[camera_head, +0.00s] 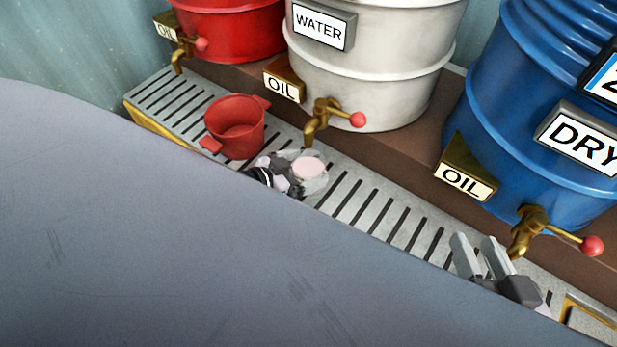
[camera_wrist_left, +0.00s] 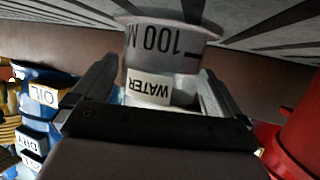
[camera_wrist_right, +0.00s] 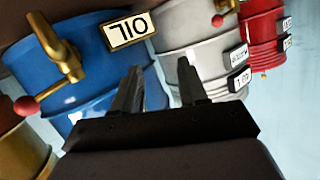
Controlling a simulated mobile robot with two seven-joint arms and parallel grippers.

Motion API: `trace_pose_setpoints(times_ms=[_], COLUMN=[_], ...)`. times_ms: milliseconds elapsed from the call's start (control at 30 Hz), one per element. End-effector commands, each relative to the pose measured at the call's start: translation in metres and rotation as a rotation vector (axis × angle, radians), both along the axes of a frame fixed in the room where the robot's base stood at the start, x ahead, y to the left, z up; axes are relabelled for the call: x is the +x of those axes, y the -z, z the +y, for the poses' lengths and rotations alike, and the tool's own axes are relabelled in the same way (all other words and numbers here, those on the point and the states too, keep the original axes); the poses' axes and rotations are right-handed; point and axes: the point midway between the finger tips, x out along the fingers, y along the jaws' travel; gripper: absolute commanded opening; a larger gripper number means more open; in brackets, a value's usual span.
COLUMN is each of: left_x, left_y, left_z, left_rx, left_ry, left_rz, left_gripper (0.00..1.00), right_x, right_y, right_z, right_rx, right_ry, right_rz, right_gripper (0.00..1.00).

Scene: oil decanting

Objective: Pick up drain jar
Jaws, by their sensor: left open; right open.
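A clear drain jar (camera_head: 314,168) with a pale pink patch inside stands on the slotted tray (camera_head: 365,205), below the white drum's tap. In the left wrist view the jar (camera_wrist_left: 165,45) shows black "100" marking, upside down, and a "WATER" label shows through or behind it. My left gripper (camera_head: 292,175) is open at the jar's near side. Its fingers (camera_wrist_left: 158,70) stand on either side of the jar, with gaps visible. My right gripper (camera_head: 477,240) is open and empty over the tray near the blue drum; its fingers also show in the right wrist view (camera_wrist_right: 160,80).
A red pot (camera_head: 237,130) stands on the tray left of the jar. Red (camera_head: 235,30), white (camera_head: 390,85) and blue (camera_head: 530,90) drums stand behind, with brass taps jutting over the tray. A large grey surface (camera_head: 150,240) hides the near left foreground.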

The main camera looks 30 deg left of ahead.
Motion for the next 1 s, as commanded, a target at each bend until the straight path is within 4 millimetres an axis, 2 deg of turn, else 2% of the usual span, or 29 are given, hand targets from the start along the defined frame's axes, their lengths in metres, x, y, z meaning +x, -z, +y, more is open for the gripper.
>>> trace_pose_setpoints(times_ms=[133,433,467,600,633,667,1000], left_x=[0.0135,0.0161,0.0161,0.016,0.0159,0.0166,0.0165], left_y=[0.0073,0.0072,0.0072,0.0071,0.0071,0.0059,0.0038], left_z=[-0.0062,-0.0077,-0.0077,-0.0077,-0.0076,-0.0079,-0.0077], left_rx=[-0.001,-0.001,-0.001,-0.001,-0.001,-0.002,-0.002], left_ry=[0.0,0.0,0.0,0.0,0.0,0.0,0.0], left_rz=[-0.002,0.0,0.0,0.0,0.0,-0.002,-0.002], left_gripper=[1.0,1.0,0.94,0.48,0.48,0.42,0.42], right_x=[-0.0015,-0.0016,-0.0016,-0.0016,-0.0016,-0.0016,-0.0018], right_y=[0.0023,-0.001,-0.001,-0.001,-0.001,-0.0011,-0.0025], right_z=[-0.0049,-0.0062,-0.0062,-0.0061,-0.0061,-0.0061,-0.0056], right_rx=[-0.029,-0.037,-0.036,-0.036,-0.036,-0.036,-0.033], right_ry=[0.008,0.012,0.012,0.012,0.012,0.012,0.01], right_rz=[-0.036,-0.049,-0.049,-0.049,-0.049,-0.049,-0.047], right_gripper=[0.43,0.43,0.43,0.43,0.43,0.43,0.43])
